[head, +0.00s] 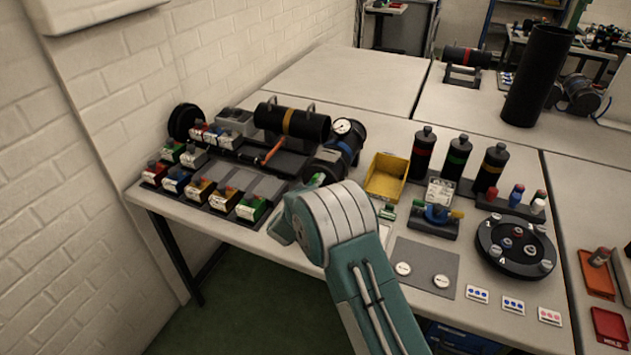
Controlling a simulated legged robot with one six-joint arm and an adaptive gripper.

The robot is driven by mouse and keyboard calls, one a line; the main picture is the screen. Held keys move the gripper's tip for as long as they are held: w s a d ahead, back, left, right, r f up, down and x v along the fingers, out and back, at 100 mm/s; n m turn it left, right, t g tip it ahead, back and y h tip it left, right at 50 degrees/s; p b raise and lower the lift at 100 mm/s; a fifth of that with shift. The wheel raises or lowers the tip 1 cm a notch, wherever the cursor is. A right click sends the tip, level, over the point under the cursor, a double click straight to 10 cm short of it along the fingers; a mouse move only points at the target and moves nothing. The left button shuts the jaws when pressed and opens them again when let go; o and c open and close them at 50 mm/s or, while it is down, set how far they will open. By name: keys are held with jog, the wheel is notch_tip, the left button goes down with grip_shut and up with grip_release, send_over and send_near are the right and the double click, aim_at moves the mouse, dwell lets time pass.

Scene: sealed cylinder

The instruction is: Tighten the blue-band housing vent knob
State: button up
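The blue-band housing (346,146) is a dark cylinder with a blue band, lying near the middle of the bench. A round white-faced gauge (343,126) sits on top of it. My teal and white arm reaches up from the bottom and covers the area just in front of the housing's near end. I cannot make out the vent knob.
A black cylinder with an orange band (291,122) lies left of the housing. Several small coloured boxes (200,190) stand at the left. A yellow bin (387,176), bottles (457,160) and a round black tray (514,263) stand to the right. The back left bench (350,78) is clear.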

jog(key=shift+o, duration=1.2)
jog(key=shift+f, duration=0.35)
jog(key=shift+a+r, duration=0.15)
jog(key=shift+r, duration=0.1)
jog(key=v, duration=1.2)
